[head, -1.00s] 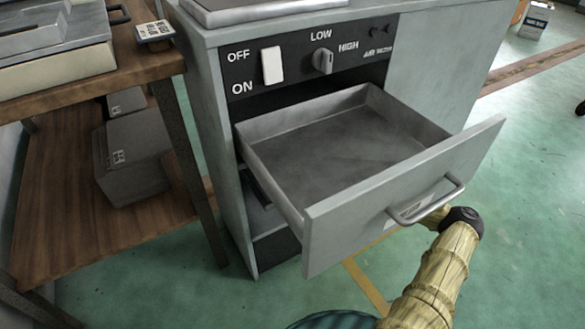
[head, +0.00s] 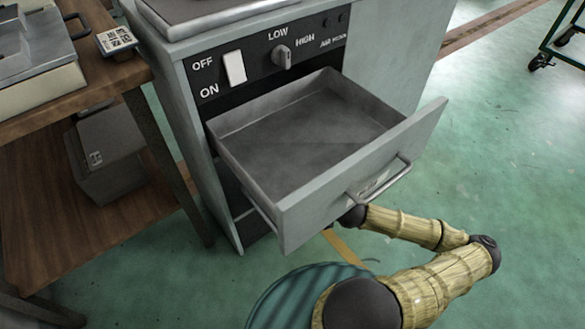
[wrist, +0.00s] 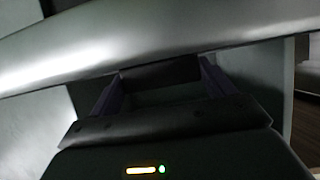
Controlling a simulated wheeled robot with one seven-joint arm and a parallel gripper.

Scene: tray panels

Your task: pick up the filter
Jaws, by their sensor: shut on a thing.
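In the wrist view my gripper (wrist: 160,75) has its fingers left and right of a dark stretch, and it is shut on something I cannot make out. A wide bright curved bar (wrist: 150,50), which looks like the drawer handle, crosses in front and covers the fingertips. In the head view the end of my arm runs behind the front of the open drawer (head: 305,140), near the handle (head: 385,185), so my gripper is hidden there. The drawer looks empty. I cannot make out a filter in either view.
The grey cabinet (head: 190,135) has a panel with a white OFF/ON switch (head: 234,68) and a LOW/HIGH knob (head: 282,57). A wooden shelf unit (head: 120,205) with a dark box (head: 105,160) stands at left. Green floor is free at right, with a cart (head: 568,45) far off.

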